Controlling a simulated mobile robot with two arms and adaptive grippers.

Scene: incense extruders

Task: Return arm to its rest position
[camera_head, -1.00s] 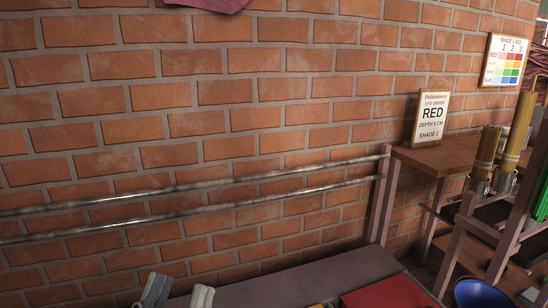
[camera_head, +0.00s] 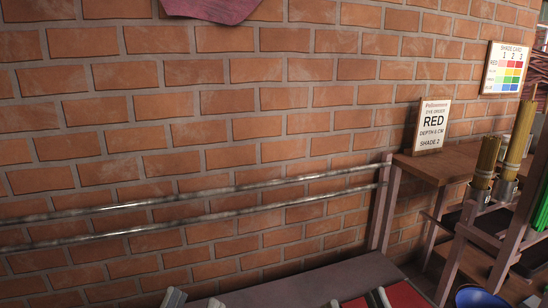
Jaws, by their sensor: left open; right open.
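My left gripper (camera_head: 194,302) shows only as two grey fingertips at the bottom edge, left of centre. They stand apart with nothing visible between them. My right gripper (camera_head: 359,301) shows as two fingertips at the bottom edge, right of centre, also apart, in front of the red surface (camera_head: 407,293). The rest of both grippers and both arms is below the picture. I cannot tell how high either gripper is above the bench (camera_head: 300,284).
Two metal rails (camera_head: 150,204) run along the brick wall. A wooden shelf (camera_head: 440,165) at right bears a sign (camera_head: 432,127) reading RED, depth 8 cm, shade 2. Incense bundles (camera_head: 487,155) stand in metal cups. A blue bowl (camera_head: 481,298) is at bottom right. A shade card (camera_head: 506,68) hangs above.

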